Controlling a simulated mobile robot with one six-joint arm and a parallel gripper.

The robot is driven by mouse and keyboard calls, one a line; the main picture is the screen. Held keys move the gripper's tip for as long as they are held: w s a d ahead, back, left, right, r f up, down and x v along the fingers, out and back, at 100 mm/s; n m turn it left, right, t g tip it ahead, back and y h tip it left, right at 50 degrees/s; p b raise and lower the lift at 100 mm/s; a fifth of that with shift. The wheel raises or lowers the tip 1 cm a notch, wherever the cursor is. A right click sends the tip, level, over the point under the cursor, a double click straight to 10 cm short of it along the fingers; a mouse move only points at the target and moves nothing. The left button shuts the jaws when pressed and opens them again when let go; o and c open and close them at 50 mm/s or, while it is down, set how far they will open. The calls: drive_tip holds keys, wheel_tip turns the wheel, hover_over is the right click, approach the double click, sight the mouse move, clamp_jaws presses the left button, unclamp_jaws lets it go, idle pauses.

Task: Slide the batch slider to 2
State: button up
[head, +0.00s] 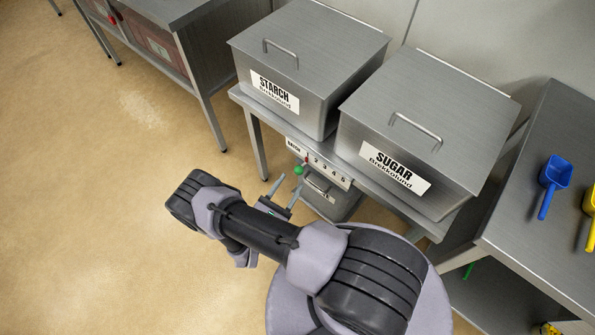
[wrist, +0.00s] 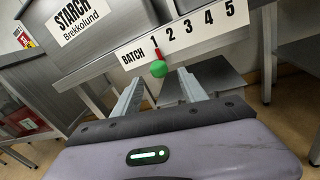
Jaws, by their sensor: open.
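The batch slider has a round green knob (wrist: 158,68) with a red pointer (wrist: 158,54) just above it, under the 1 on the white batch scale (wrist: 190,33) numbered 1 to 5. In the head view, the green knob (head: 298,170) is at the left end of the scale (head: 322,165). My gripper (wrist: 157,78) is open and empty. In the wrist view the knob appears between its two fingertips; whether the fingers reach around it or stay short of it is hard to tell. The gripper (head: 290,185) also shows in the head view, close to the knob.
The scale is on the front of a metal table carrying the starch bin (head: 308,65) and sugar bin (head: 420,130). A grey container (head: 330,200) is below the scale. Another metal table (head: 545,200) with a blue scoop (head: 551,185) stands right. Open floor lies left.

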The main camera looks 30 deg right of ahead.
sight(299, 171)
drive_tip(key=b+x, duration=0.1)
drive_tip(key=x, duration=0.5)
drive_tip(key=shift+w+d, duration=0.15)
drive_tip(key=shift+c, duration=0.2)
clamp_jaws()
idle(1.0)
